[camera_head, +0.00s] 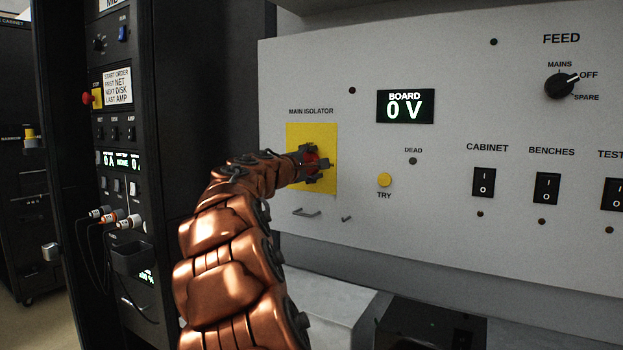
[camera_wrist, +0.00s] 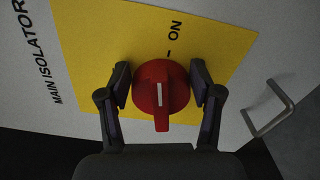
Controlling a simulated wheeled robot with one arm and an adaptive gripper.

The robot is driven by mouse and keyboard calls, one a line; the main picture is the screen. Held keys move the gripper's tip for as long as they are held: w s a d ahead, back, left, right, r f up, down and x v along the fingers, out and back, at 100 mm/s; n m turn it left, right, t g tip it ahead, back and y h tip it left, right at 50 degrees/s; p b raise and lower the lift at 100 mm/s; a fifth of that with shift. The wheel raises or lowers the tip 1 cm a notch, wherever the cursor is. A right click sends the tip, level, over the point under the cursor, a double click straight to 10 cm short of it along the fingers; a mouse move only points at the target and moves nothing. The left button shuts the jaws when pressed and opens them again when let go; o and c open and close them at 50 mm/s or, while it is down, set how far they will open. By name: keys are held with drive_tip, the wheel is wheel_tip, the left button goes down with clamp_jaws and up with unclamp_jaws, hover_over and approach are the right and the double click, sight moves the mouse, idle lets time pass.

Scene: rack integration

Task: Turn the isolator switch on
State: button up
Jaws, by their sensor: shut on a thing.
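The main isolator is a red rotary knob (camera_wrist: 160,92) on a yellow plate (camera_wrist: 95,40) marked ON in the wrist view. Its narrow grip end extends toward the bottom of that view, away from the ON label (camera_wrist: 175,29), and a white line runs along it. My gripper (camera_wrist: 160,88) has one finger on each side of the knob and is shut on it. In the head view my gripper (camera_head: 312,163) covers much of the knob in front of the yellow plate (camera_head: 325,135). The board display (camera_head: 405,106) reads 0 V.
A small metal hasp or handle (camera_wrist: 268,108) sticks out beside the plate. A yellow TRY button (camera_head: 385,180) and a dark DEAD lamp (camera_head: 413,161) are to the right. The FEED selector (camera_head: 561,86) appears to point to OFF. A black rack (camera_head: 110,130) stands left.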

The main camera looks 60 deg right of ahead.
drive_tip(key=shift+f+m+b, duration=0.45)
drive_tip(key=shift+m+b, duration=0.65)
drive_tip(key=shift+b, duration=0.2)
drive_tip(key=shift+r+m+b, duration=0.1)
drive_tip(key=shift+m+b, duration=0.25)
drive_tip(key=shift+m, duration=0.05)
drive_tip(key=o, duration=1.2)
drive_tip(key=shift+c, duration=0.2)
drive_tip(key=shift+a, duration=0.1)
drive_tip(key=a, duration=1.1)
drive_tip(key=shift+s+a, duration=0.25)
drive_tip(key=shift+a, duration=0.15)
